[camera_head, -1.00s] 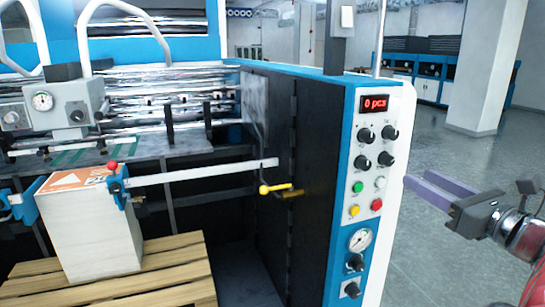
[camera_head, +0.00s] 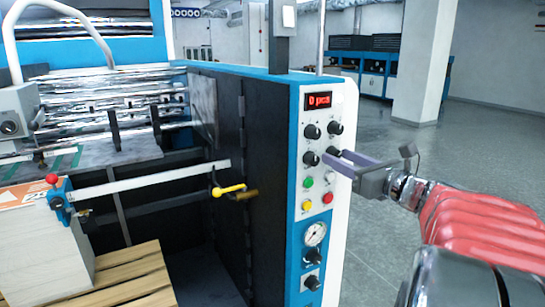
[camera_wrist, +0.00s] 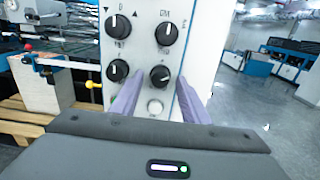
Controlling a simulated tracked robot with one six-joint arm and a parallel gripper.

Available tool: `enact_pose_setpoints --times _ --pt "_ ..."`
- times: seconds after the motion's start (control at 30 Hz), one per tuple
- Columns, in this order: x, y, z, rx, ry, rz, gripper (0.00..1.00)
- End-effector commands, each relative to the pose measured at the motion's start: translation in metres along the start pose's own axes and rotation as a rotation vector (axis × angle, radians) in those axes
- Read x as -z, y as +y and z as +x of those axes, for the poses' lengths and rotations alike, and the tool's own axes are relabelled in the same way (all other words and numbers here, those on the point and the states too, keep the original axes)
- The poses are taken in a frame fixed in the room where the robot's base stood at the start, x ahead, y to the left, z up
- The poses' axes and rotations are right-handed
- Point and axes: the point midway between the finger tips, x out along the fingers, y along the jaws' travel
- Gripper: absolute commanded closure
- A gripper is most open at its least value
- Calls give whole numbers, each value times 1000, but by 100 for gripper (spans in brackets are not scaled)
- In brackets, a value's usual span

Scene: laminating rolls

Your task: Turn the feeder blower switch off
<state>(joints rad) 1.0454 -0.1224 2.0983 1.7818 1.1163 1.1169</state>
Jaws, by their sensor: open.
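The white control panel with blue edging (camera_head: 318,185) has black rotary knobs in two rows of two. The upper left knob (camera_head: 312,131), upper right knob (camera_head: 336,128) and lower left knob (camera_head: 310,158) are plain in the head view. The lower right knob (camera_wrist: 160,76) is partly hidden there by my gripper (camera_head: 336,160). In the wrist view it appears between my two open purple fingers. I cannot tell whether they touch it. The labels are too small to read, so I cannot tell which control is the feeder blower switch.
Below the knobs are a green button (camera_head: 309,183), white button (camera_wrist: 155,107), yellow button (camera_head: 308,205) and red button (camera_head: 327,198). A gauge (camera_head: 315,234) and further knobs sit lower. A yellow-handled lever (camera_head: 230,190) sticks out left. Open floor (camera_head: 410,180) lies to the right.

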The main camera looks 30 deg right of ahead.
Motion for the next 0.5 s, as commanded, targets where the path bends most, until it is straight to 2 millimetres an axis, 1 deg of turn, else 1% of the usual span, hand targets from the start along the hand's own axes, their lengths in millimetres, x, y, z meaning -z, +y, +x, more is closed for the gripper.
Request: enact_pose_setpoints --times 0.17,0.2,0.5 --pt "0 0 0 0 0 0 59" --pt "0 0 0 0 0 0 60" --pt "0 0 0 1 0 0 81"
